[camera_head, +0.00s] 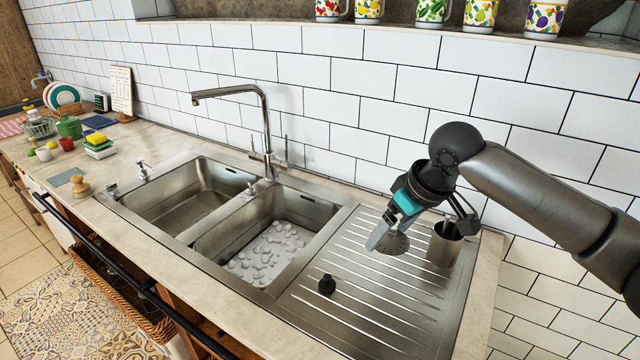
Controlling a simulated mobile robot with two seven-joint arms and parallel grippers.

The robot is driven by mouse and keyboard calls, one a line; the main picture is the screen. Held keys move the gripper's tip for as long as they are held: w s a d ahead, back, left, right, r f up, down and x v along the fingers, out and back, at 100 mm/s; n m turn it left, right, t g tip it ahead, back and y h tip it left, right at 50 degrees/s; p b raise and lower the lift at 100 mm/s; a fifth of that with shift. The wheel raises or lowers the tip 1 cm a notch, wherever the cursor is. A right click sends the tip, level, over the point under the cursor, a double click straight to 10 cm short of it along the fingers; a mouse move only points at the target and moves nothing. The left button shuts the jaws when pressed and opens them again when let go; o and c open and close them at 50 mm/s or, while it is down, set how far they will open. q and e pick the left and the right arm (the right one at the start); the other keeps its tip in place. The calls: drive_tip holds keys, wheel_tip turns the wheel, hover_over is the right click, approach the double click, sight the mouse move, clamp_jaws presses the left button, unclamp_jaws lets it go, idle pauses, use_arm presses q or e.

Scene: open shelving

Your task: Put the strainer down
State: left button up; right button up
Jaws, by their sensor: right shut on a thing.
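My right gripper (408,205) comes in from the right over the ribbed steel drainboard (350,300). It is shut on a small grey metal piece, which I take to be the strainer (393,243), and points down and to the left. The strainer is partly hidden by the fingers. I cannot tell whether it touches the drainboard. My left gripper is not in view.
A metal cup (444,246) stands at the drainboard's back right, close to my right gripper. A black stopper (327,284) sits on its left part. Two sink basins lie left, the nearer one (270,250) holding whitish pieces. A tall faucet (265,130) rises behind.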

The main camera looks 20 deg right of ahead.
drive_tip(key=s+a+f+m+h+b, duration=0.1)
drive_tip(key=s+a+m+b, duration=0.2)
drive_tip(key=a, duration=0.9)
drive_tip(key=shift+s+a+m+b, duration=0.2)
drive_tip(key=shift+s+m+b, duration=0.1)
drive_tip(key=shift+s+b, duration=0.55)
drive_tip(key=shift+w, duration=0.1)
